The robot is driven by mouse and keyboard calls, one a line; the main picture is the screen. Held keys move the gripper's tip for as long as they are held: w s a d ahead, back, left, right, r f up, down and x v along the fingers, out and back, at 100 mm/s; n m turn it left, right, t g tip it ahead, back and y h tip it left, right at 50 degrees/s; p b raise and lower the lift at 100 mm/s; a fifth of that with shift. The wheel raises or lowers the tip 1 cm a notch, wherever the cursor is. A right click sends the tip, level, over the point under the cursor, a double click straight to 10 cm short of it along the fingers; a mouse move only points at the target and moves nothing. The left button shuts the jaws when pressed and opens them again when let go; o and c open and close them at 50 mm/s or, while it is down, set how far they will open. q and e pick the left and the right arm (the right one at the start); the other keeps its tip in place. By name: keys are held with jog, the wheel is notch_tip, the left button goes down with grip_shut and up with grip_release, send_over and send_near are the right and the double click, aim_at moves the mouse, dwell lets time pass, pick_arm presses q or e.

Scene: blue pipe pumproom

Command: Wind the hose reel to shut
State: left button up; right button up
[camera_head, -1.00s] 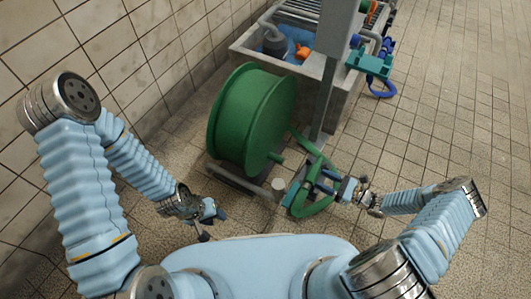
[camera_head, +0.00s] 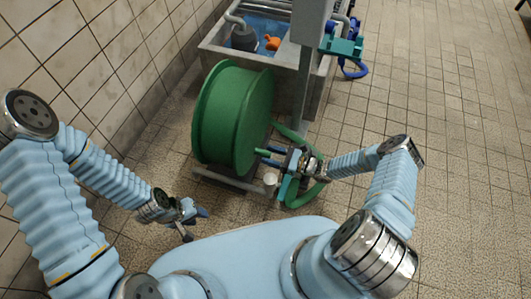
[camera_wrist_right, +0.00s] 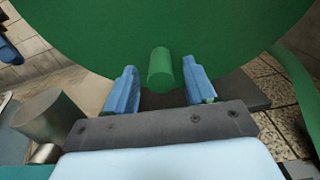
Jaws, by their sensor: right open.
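The green hose reel (camera_head: 232,118) stands on a low grey frame in the middle of the head view. Its flat side fills the top of the right wrist view (camera_wrist_right: 160,35). A short green crank handle (camera_wrist_right: 160,68) sticks out from that side towards my right wrist camera. My right gripper (camera_wrist_right: 160,88) is open, with one blue finger on each side of the handle and a gap to both. In the head view, my right gripper (camera_head: 278,158) is at the reel's lower right. My left gripper (camera_head: 196,211) hangs empty at the lower left, away from the reel; its jaw opening is unclear.
A green hose loop (camera_head: 318,192) lies on the floor behind my right gripper. A pale cylinder (camera_head: 270,179) stands by the reel's frame. A grey post (camera_head: 305,85) and a stone basin (camera_head: 285,78) stand behind. Tiled floor is free at the right.

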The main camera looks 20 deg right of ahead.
jog(key=shift+x, duration=1.2)
grip_shut()
